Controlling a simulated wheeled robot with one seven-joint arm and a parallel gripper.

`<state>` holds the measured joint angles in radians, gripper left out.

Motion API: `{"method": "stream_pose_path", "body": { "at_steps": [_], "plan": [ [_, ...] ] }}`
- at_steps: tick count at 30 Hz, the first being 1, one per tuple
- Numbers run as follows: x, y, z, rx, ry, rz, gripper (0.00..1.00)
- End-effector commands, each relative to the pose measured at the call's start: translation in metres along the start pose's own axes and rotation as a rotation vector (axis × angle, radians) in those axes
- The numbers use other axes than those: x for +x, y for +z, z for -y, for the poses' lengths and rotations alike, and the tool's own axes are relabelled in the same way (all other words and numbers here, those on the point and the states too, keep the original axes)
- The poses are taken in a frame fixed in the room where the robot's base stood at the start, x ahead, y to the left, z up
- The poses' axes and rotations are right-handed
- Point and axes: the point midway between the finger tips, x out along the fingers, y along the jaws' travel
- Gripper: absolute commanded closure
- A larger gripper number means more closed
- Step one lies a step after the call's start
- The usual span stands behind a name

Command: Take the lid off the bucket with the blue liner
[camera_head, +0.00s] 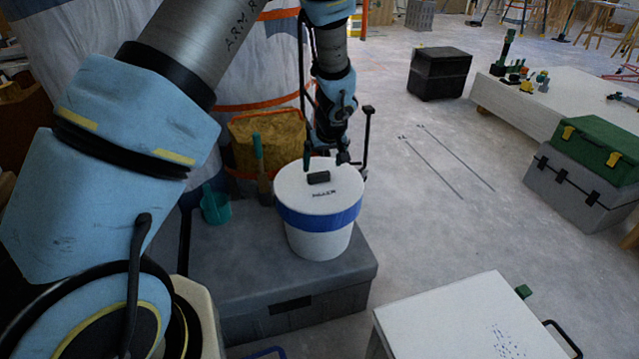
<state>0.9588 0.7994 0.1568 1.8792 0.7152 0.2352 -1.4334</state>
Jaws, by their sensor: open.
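A white bucket (319,241) with a blue band (315,219) stands upright on a grey box. Its white lid (340,183) is on top and has a small black handle (318,177) and dark lettering. The inside of the bucket is hidden, so no liner shows apart from the blue band. My gripper (325,162) is open, dark, and just behind and above the lid handle. I cannot tell whether a finger touches the lid.
The grey box (345,277) bears the bucket, with a teal cup (215,206) and a teal-handled tool (259,160) to the left. A yellow bag (268,140) is behind. A white-topped table (450,320) stands at front right. Open floor lies right of the bucket.

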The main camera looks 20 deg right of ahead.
Motion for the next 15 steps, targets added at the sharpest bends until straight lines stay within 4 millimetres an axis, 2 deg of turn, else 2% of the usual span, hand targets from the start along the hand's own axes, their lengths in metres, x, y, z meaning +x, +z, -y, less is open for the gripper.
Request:
{"method": "stream_pose_path", "body": {
  "at_steps": [5, 12, 15],
  "plan": [
    [0.013, -0.002, 0.001, 0.0, -0.001, 0.001, 0.0],
    [0.047, -0.005, 0.002, 0.001, -0.001, 0.001, 0.0],
    [0.055, -0.006, 0.002, 0.0, 0.0, 0.001, 0.0]
  ]
}}
